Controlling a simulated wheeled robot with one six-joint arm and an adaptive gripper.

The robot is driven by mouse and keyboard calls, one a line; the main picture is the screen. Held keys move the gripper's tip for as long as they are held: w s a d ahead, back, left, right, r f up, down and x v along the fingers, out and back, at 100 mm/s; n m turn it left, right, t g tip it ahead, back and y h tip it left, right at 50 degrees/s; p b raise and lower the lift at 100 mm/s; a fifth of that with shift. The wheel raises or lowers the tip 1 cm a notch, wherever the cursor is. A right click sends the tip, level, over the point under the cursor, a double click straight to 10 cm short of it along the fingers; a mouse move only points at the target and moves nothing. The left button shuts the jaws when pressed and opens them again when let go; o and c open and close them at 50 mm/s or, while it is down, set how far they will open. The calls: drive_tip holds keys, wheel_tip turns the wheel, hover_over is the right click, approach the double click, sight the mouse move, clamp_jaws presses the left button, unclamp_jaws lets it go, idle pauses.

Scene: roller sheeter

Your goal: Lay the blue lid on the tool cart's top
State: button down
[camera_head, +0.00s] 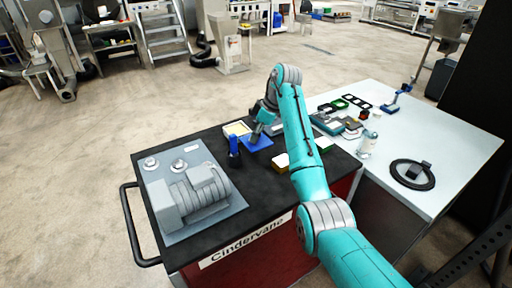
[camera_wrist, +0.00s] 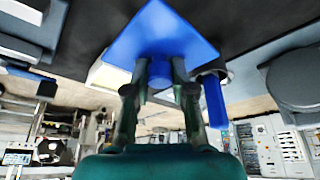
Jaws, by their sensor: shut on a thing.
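The blue lid (camera_head: 258,144) is a flat square plate with a round knob. It is over the black top of the tool cart (camera_head: 262,188), at the far side. In the wrist view the lid (camera_wrist: 160,30) spreads out beyond my fingers. My gripper (camera_wrist: 160,74) is shut on its knob, one finger on each side. In the head view my gripper (camera_head: 259,130) is above the lid, partly hidden by my arm. The lid looks level and close to the cart top; I cannot tell whether it touches.
An upright blue-topped object (camera_head: 234,146) stands just left of the lid. A pale tray (camera_head: 238,128) is behind it. A grey machine model (camera_head: 195,195) fills the cart's left. A white table (camera_head: 450,150) with several items adjoins on the right. The cart's front middle is clear.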

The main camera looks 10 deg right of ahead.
sight(258, 141)
drive_tip(key=shift+f, duration=2.4)
drive_tip(key=c, duration=1)
unclamp_jaws()
drive_tip(key=shift+f, duration=0.1)
drive_tip(key=shift+o, duration=0.2)
